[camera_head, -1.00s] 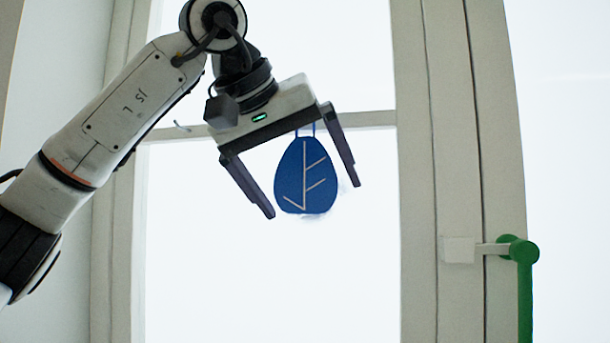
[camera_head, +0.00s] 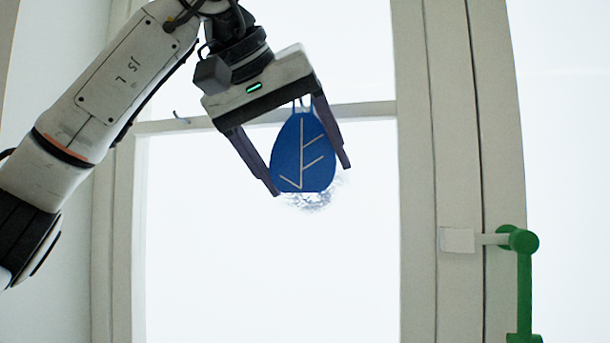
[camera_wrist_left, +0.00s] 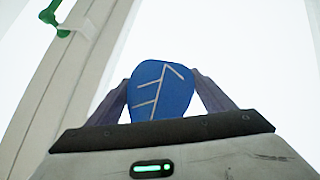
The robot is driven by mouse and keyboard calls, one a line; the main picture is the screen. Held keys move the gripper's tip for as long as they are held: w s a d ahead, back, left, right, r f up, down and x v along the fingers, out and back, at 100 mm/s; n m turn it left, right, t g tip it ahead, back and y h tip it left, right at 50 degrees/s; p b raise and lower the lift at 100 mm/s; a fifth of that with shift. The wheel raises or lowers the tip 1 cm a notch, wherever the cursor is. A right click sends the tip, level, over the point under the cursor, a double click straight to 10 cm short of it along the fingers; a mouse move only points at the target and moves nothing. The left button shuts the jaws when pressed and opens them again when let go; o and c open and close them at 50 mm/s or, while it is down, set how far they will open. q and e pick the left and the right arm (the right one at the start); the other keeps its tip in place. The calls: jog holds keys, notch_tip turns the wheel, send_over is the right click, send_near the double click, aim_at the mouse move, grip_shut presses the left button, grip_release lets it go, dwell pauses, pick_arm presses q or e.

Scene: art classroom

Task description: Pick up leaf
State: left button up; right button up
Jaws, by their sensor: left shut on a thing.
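The leaf (camera_head: 300,155) is a flat blue piece with pale vein lines and a loop at its top. It hangs upright in front of the bright window pane. My left gripper (camera_head: 312,176) has a finger on each side of the leaf and is shut on it. In the left wrist view the leaf (camera_wrist_left: 158,92) fills the space between the fingers of my left gripper (camera_wrist_left: 160,85). My right gripper is in neither view.
A pale window frame (camera_head: 425,180) stands to the right of the leaf. A green window handle (camera_head: 523,270) sticks out from it at the lower right. A horizontal window bar (camera_head: 370,110) runs behind the gripper. The pane below the leaf is clear of objects.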

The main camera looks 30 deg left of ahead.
pick_arm(q)
jog(key=s+d+b, duration=0.1)
jog(key=s+d, duration=0.3)
jog(key=s, duration=1.2)
jog(key=shift+b, duration=0.4)
jog(key=shift+w, duration=0.1)
